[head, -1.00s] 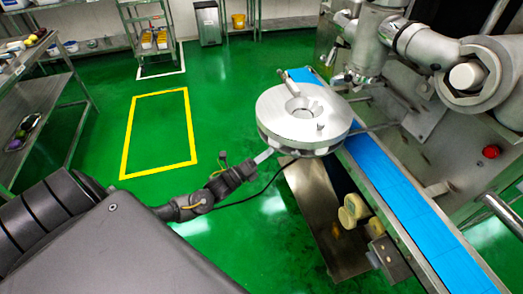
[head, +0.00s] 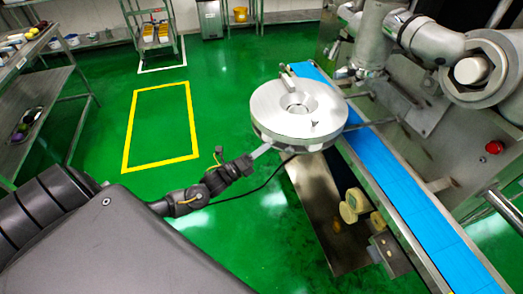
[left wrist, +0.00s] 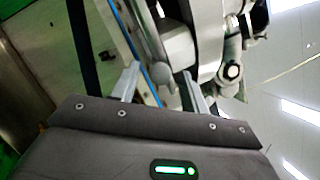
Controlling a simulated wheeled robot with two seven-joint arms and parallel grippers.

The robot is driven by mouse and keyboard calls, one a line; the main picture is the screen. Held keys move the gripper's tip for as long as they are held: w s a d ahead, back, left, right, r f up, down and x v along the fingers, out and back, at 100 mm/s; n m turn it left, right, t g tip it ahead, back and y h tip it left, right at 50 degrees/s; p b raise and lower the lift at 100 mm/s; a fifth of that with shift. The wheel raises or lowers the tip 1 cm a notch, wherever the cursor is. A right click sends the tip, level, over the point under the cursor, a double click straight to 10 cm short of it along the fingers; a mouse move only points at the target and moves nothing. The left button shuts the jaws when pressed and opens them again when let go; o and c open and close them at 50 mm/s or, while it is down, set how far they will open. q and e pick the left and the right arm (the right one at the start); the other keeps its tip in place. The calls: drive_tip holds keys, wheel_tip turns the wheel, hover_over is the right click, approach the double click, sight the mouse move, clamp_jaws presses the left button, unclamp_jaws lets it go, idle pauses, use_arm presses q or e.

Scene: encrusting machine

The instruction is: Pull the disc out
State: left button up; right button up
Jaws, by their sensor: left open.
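The disc (head: 276,101) is a round silver plate with a central hole and short pegs on top. In the head view it overhangs the left side of the blue conveyor belt (head: 385,172). My left gripper (head: 262,149) is at the disc's near-left edge, its tips partly hidden by the disc. In the left wrist view my left gripper (left wrist: 162,80) has its fingers apart, with a grey rounded peg (left wrist: 167,78) showing between them. I cannot tell whether a finger touches the disc. My right gripper is not in view.
The steel machine (head: 450,125) with pipes and a red button stands right of the belt. Knobs (head: 354,206) stick out below the belt's left side. A steel shelf (head: 45,95) is at far left. The green floor with a yellow rectangle (head: 127,130) is clear.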

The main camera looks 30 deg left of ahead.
use_arm(q)
drive_tip(key=b+v, duration=0.2)
drive_tip(key=v, duration=0.9)
idle(0.4)
